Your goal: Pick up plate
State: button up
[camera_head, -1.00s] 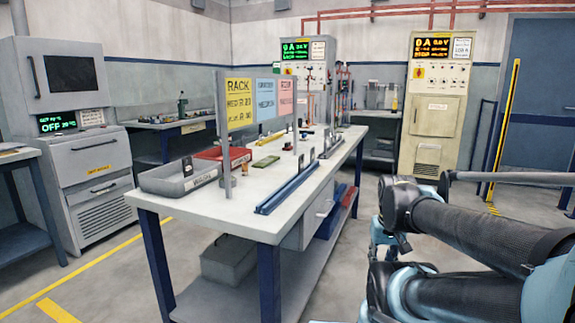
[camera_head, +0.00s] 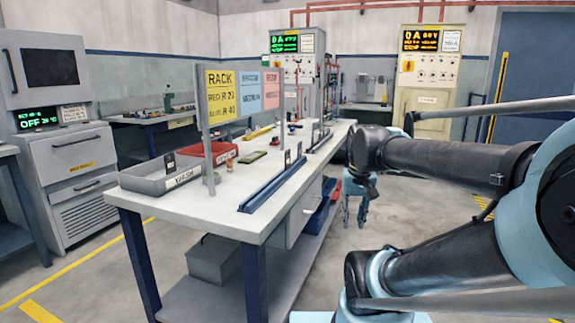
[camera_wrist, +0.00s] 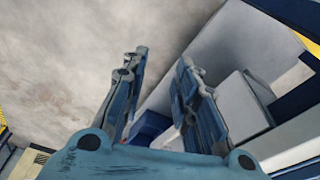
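No thing is clearly recognizable as the plate. A small flat green piece (camera_head: 253,156) lies on the workbench (camera_head: 228,219), between the red tray and the blue rail, and might be it. My gripper (camera_head: 354,212) hangs pointing down beside the bench's right side, below the level of its top and apart from the green piece. In the wrist view my gripper (camera_wrist: 163,58) has its two fingers apart with nothing between them. Floor and the bench's side show beyond them; no plate is visible there.
A grey WASH tray (camera_head: 150,182), a red tray (camera_head: 222,150) and a sign board (camera_head: 229,97) stand on the bench's left part. A blue rail (camera_head: 272,187) runs along its right edge. Blue bins (camera_head: 318,217) sit beneath. Open floor lies right of the bench.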

jog(key=w+a+r+m, duration=0.1)
jog(key=w+a+r, duration=0.3)
jog(key=w+r, duration=0.4)
jog(key=w+a+r+m, duration=0.1)
jog(key=w+a+r, duration=0.2)
jog(key=w+r, duration=0.5)
jog(key=m+g, duration=0.2)
send_near(288, 151)
jog(key=shift+w+a+f, duration=0.1)
jog(key=shift+f, duration=4.95)
grip_shut()
